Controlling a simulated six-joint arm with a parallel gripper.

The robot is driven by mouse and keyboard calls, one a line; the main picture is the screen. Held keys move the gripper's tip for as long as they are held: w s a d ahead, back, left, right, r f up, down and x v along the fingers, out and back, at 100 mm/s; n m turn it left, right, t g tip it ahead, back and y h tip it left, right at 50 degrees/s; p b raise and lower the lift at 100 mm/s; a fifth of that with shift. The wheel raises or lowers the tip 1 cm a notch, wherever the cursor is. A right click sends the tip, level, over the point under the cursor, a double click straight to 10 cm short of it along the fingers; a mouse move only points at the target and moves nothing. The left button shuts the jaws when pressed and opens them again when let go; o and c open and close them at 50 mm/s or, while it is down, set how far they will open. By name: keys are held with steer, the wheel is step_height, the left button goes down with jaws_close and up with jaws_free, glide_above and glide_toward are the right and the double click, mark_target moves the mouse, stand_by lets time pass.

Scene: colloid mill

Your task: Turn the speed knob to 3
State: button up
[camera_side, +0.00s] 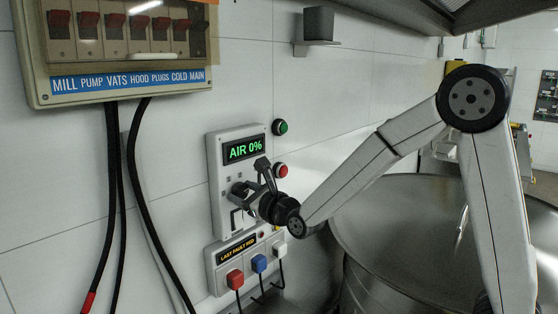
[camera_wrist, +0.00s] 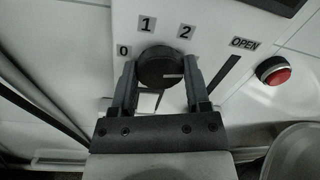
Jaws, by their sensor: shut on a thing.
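The speed knob (camera_wrist: 160,67) is a round black knob on a pale panel, seen in the wrist view. Labels 0, 1 and 2 stand around its upper side; no 3 is visible. A short pale mark shows on the knob's lower right, and I cannot tell which setting it gives. My gripper (camera_wrist: 163,80) is shut on the knob, one finger on each side.
A green button (camera_side: 280,127) and a red button (camera_side: 281,171) sit right of the panel. Below is a box of coloured plugs (camera_side: 235,279). A breaker box (camera_side: 125,92) with hanging cables is at upper left. A large metal vat (camera_side: 400,235) stands at right.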

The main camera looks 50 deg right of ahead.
steer(key=shift+m, duration=1.2)
steer(key=o, duration=1.3)
steer(key=shift+s, duration=0.15)
steer(key=shift+s+a, duration=0.2)
steer(key=shift+s, duration=3.6)
